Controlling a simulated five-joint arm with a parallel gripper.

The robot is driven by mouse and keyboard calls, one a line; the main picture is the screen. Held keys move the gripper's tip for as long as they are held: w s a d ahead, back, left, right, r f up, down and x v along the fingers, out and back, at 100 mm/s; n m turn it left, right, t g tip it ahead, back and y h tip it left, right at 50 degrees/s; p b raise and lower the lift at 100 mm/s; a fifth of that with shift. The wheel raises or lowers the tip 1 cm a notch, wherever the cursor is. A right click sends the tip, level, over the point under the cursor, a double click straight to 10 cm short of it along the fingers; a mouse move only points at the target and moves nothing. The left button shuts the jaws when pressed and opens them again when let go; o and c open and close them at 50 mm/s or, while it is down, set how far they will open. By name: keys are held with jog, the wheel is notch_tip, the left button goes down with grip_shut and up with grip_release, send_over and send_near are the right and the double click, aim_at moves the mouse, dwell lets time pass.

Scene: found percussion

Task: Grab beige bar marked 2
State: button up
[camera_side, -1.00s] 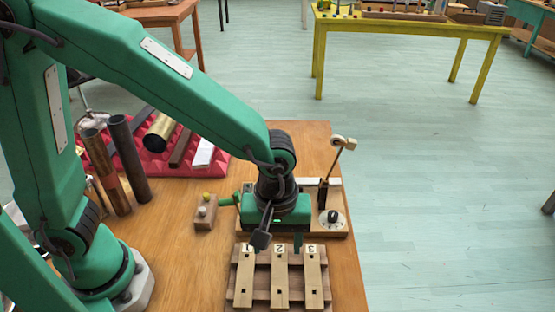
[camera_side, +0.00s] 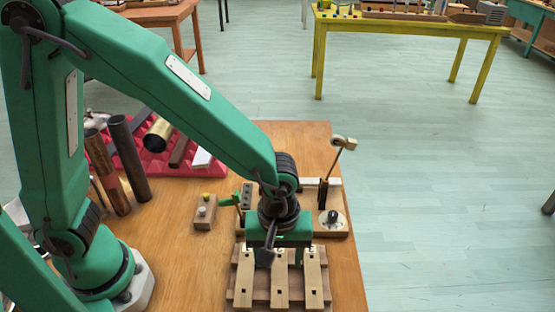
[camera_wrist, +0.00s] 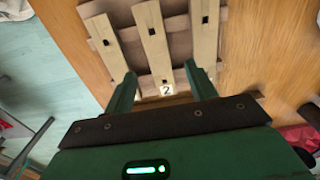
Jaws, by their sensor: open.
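The beige bar marked 2 (camera_side: 280,287) is the middle of three bars on a wooden frame. In the wrist view the bar marked 2 (camera_wrist: 154,45) points up the picture from between my fingers, its "2" label nearest my palm. My gripper (camera_side: 279,257) is over the bars' far end in the side view and hides their labels there. In the wrist view my gripper (camera_wrist: 160,69) is open, one finger on each side of the middle bar, nothing held. I cannot tell whether the fingertips are above the bar or down beside it.
Similar bars lie close on both sides, left (camera_side: 245,280) and right (camera_side: 313,280). A wooden board with a dial (camera_side: 333,219) and an upright stick stands behind my gripper. A small wooden block with knobs (camera_side: 205,213) is left.

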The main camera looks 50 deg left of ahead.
aim_at(279, 273)
jog(key=shift+w+f, duration=0.1)
jog(key=shift+f, duration=2.3)
jog(key=shift+c, duration=0.3)
jog(key=c, duration=1.1)
jog(key=shift+r, duration=0.1)
jog(key=shift+d+r, duration=0.1)
jog(key=shift+r, duration=0.55)
notch_tip(279, 273, up, 3)
jog(key=s+d+r, duration=0.1)
jog(key=s+r, duration=0.1)
jog(key=s, duration=0.1)
jog(key=s+d+r, duration=0.1)
jog(key=s+r, duration=0.1)
jog(key=s, duration=0.2)
jog(key=s+d+r, duration=0.2)
jog(key=s, duration=0.2)
jog(key=shift+r, duration=0.35)
